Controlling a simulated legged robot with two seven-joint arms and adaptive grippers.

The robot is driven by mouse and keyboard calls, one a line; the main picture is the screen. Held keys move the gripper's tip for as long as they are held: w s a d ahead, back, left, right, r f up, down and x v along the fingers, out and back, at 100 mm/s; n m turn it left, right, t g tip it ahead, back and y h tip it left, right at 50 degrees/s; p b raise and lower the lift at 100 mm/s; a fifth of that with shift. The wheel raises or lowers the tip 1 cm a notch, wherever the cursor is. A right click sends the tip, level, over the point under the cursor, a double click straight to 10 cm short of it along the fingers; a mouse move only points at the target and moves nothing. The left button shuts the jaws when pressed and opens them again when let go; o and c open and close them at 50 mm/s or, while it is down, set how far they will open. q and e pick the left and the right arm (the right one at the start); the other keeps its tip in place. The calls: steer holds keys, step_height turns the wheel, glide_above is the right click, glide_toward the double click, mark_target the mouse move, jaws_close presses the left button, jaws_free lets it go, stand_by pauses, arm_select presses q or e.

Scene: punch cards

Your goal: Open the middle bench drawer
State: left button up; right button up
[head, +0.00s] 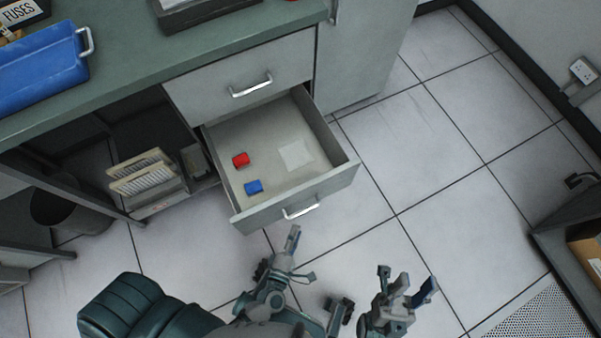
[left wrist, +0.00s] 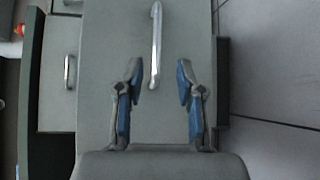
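The middle bench drawer (head: 256,165) is pulled well out below a shut upper drawer (head: 240,75). Its silver handle (head: 301,210) is on the front panel (head: 335,188). My left gripper (head: 290,260) is in front of that panel, apart from the handle. In the left wrist view, my left gripper's fingers (left wrist: 158,82) are spread and empty, and the handle (left wrist: 155,45) lies ahead, between their lines. My right gripper (head: 407,284) is open and empty, to the right of the left one, over the floor.
A red cylinder (head: 240,159), a blue cylinder (head: 253,187) and a pale flat sheet (head: 295,154) lie in the drawer. A blue bin (head: 40,75) stands on the bench top (head: 130,50). Tiled floor (head: 390,160) right of the drawer is clear.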

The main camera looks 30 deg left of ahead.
arm_select(q)
steer(key=s, duration=0.4)
steer(key=shift+d+r, duration=0.2)
steer(key=shift+r, duration=0.05)
steer(key=shift+r, duration=0.1)
